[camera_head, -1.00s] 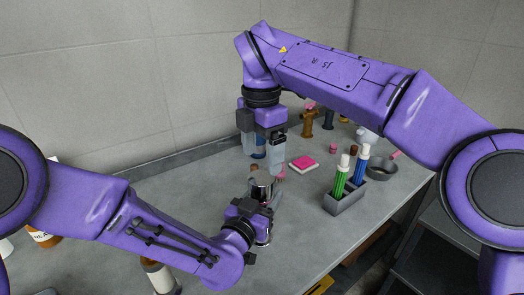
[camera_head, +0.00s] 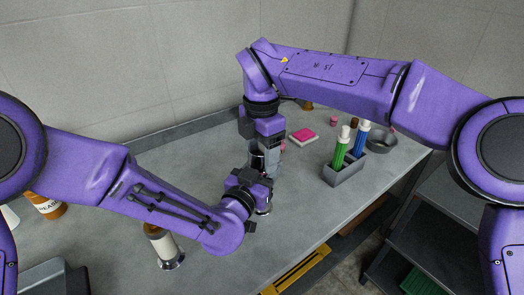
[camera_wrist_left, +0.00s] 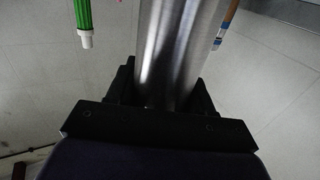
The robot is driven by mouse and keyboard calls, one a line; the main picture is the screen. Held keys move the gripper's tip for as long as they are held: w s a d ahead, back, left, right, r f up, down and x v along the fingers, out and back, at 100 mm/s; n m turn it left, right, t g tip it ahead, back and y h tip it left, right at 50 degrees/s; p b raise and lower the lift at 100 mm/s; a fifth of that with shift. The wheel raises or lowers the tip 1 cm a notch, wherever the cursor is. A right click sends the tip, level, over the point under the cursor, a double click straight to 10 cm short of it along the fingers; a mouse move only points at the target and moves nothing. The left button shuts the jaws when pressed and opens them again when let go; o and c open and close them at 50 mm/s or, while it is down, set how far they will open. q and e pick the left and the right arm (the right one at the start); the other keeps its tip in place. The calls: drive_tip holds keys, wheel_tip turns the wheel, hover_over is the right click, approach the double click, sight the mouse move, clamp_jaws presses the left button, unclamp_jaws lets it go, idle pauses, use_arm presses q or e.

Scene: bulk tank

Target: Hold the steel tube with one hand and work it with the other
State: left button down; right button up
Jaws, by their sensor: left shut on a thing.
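The steel tube (camera_wrist_left: 172,45) is a shiny metal cylinder held between the dark jaws of my left gripper (camera_wrist_left: 165,95) in the left wrist view. In the head view my left gripper is shut on it above the bench, and the wrist hides most of the tube.
A grey holder (camera_head: 344,178) with a green bottle (camera_head: 341,148) and a blue bottle (camera_head: 359,140) stands to the right. A grey bowl (camera_head: 381,143) stands farther right. A pale-labelled container (camera_head: 162,243) stands at the front left.

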drive_tip(key=n, duration=0.5)
drive_tip(key=shift+n, duration=0.3)
drive_tip(key=n, duration=0.7)
drive_tip(key=shift+w+n, duration=0.1)
drive_tip(key=shift+n, duration=0.2)
drive_tip(key=o, duration=1.2)
drive_tip(key=shift+r, duration=0.15)
